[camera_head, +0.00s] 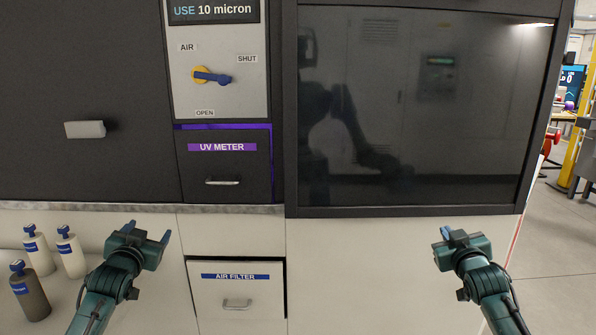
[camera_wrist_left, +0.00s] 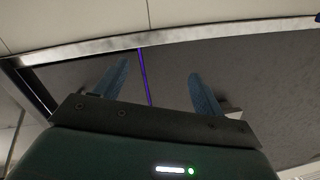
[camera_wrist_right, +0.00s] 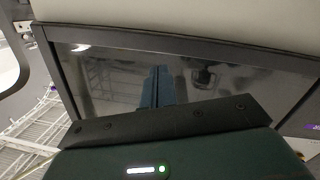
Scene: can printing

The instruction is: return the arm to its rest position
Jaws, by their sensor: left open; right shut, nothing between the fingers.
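My left gripper (camera_head: 148,232) is open and empty in the head view, in front of the pale lower panel, left of the air filter drawer. In the left wrist view its two blue fingers (camera_wrist_left: 160,88) stand wide apart with nothing between them. My right gripper (camera_head: 444,236) is shut and empty, in front of the pale panel below the dark window. In the right wrist view its blue fingers (camera_wrist_right: 158,86) are together with nothing held. Both arms come up from the bottom edge and appear apart from the machine.
Several bottles (camera_head: 68,252) stand at the lower left, close to my left arm. The machine has a dark window (camera_head: 420,110), a UV meter drawer (camera_head: 222,165), an air filter drawer (camera_head: 236,290) and an air knob (camera_head: 212,77). Open floor (camera_head: 550,230) lies at the right.

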